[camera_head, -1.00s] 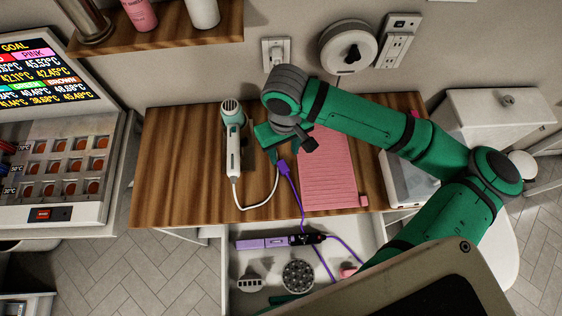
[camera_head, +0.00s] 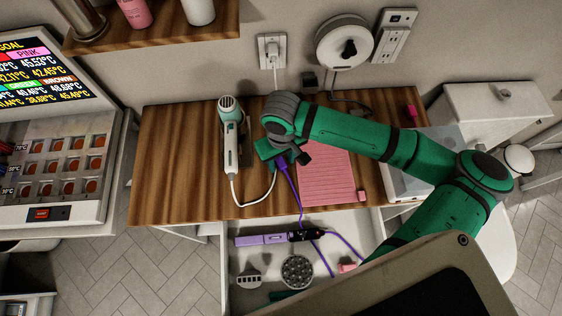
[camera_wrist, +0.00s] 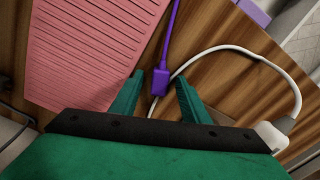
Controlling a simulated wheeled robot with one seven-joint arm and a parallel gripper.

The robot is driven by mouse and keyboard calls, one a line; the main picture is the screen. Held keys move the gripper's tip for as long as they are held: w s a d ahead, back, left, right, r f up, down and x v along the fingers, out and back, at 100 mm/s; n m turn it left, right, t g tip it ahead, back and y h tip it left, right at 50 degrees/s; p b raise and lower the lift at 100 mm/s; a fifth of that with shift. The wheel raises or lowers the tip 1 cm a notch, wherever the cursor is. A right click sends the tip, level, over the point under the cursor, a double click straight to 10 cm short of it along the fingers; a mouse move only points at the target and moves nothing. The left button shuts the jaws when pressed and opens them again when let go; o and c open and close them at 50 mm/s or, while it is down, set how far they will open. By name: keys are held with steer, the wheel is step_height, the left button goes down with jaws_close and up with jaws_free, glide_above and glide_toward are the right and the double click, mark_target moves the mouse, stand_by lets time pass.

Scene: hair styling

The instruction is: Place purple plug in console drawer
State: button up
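The purple plug (camera_head: 283,164) lies at the front part of the wooden console top, its purple cord running down toward the open white drawer (camera_head: 262,223). My gripper (camera_head: 287,158) is low over the console at the plug. In the wrist view my gripper (camera_wrist: 158,82) has its two green fingers apart, with the purple plug (camera_wrist: 160,80) near the gap between their tips. No finger visibly touches it. In the drawer lie a purple and black styling tool (camera_head: 275,239), a round diffuser (camera_head: 297,271) and a small comb-like attachment (camera_head: 249,279).
A white and teal hair dryer (camera_head: 231,140) lies left of my gripper, its white cord (camera_wrist: 265,60) looping close to the plug. A pink ribbed mat (camera_head: 326,180) lies to the right. A small pink block (camera_head: 362,196) sits beside the mat. A wall outlet (camera_head: 272,51) is behind.

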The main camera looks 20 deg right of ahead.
jaws_close()
steer(key=shift+r, duration=0.2)
